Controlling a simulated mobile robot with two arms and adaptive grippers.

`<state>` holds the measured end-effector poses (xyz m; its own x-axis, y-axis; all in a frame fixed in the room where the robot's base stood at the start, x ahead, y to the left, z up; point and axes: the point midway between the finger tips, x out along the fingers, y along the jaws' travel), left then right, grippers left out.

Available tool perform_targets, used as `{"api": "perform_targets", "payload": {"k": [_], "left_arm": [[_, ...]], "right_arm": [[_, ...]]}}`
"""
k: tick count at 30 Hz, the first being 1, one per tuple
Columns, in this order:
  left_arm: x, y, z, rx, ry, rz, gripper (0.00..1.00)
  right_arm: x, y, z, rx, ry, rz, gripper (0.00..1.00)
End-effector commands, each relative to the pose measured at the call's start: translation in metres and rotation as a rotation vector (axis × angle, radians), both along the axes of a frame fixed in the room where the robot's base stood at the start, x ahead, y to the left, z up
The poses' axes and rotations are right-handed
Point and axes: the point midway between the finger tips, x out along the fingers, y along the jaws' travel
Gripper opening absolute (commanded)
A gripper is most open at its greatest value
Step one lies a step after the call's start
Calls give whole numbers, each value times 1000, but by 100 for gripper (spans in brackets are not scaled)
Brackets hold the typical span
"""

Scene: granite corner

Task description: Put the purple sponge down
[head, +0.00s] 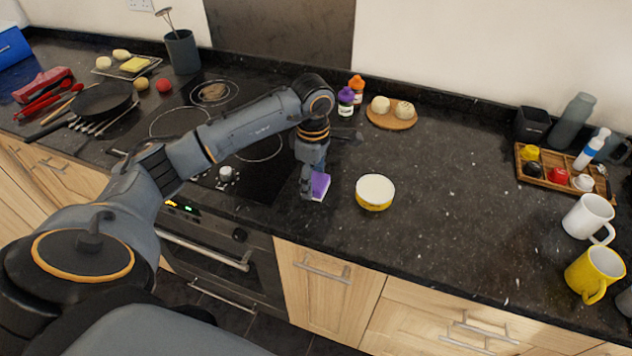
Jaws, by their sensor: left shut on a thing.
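The purple sponge (320,186) is in the jaws of my left gripper (313,190). It has a purple face and a pale edge. My left gripper points down and is shut on the sponge, over the front part of the dark counter, close to the hob's right edge. I cannot tell whether the sponge touches the counter. My right gripper is not in view.
A round yellow tin with a white top (375,191) stands just right of the sponge. Behind are a round wooden board (391,122) and two small bottles (346,102). Mugs (588,218) and a wooden tray (540,182) stand at right. The middle counter is clear.

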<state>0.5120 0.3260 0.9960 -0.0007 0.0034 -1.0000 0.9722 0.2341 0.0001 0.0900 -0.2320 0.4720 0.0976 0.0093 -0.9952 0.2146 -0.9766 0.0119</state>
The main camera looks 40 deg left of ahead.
Motion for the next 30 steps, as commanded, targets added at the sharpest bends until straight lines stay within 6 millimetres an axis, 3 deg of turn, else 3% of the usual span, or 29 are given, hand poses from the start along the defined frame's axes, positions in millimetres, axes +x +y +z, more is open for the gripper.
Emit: {"api": "perform_targets", "payload": {"k": [8, 15, 26, 27, 30], "left_arm": [[16, 4, -20, -1, 3, 1, 26], [14, 4, -47, -1, 3, 0, 26], [15, 4, -54, 0, 0, 0, 26], [15, 4, -52, 0, -1, 0, 66], [15, 4, -52, 0, 0, 0, 83]], "right_arm": [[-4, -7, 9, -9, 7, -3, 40], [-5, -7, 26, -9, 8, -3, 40], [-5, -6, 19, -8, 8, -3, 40], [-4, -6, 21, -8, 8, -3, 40], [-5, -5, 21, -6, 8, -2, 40]]}}
